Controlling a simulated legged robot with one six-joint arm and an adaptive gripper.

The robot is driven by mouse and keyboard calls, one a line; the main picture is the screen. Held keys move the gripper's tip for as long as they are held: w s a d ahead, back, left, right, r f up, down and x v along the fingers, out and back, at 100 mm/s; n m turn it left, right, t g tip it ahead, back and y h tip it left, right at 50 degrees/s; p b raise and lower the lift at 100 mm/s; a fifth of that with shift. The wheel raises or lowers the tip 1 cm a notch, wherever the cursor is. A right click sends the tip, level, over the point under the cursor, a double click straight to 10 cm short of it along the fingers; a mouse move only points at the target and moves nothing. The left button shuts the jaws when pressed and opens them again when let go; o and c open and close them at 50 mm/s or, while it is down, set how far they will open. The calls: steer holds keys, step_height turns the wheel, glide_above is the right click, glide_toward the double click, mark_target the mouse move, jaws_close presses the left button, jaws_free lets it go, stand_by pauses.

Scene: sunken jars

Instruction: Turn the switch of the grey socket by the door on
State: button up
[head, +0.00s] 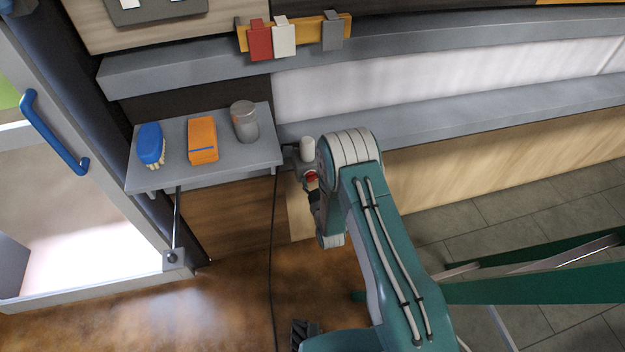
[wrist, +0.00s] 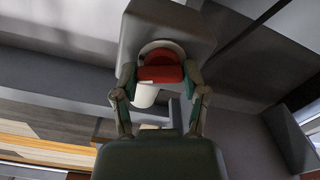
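The grey socket (wrist: 168,22) fills the top middle of the wrist view, with a red switch (wrist: 160,68) in a pale round surround. In the head view the socket (head: 298,166) is small and partly hidden by my arm, with the red switch (head: 311,177) at its lower right. A white cylindrical piece (head: 307,149) stands at its top. My gripper (wrist: 159,82) faces the switch, one finger on each side with a gap between them. Whether the fingertips touch the switch cannot be told. The gripper is mostly hidden in the head view.
A door with a blue handle (head: 54,132) is at the left. A small grey shelf (head: 225,162) holds a blue brush (head: 151,143), an orange box (head: 202,139) and a grey jar (head: 244,121). A dark cable (head: 271,250) hangs beside the socket. A long grey ledge (head: 440,121) runs right.

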steer(key=shift+m, duration=2.1)
steer(key=o, duration=1.2)
steer(key=shift+c, duration=0.2)
steer(key=v, duration=1.1)
steer(key=shift+s, duration=0.4)
steer(key=shift+d, duration=0.1)
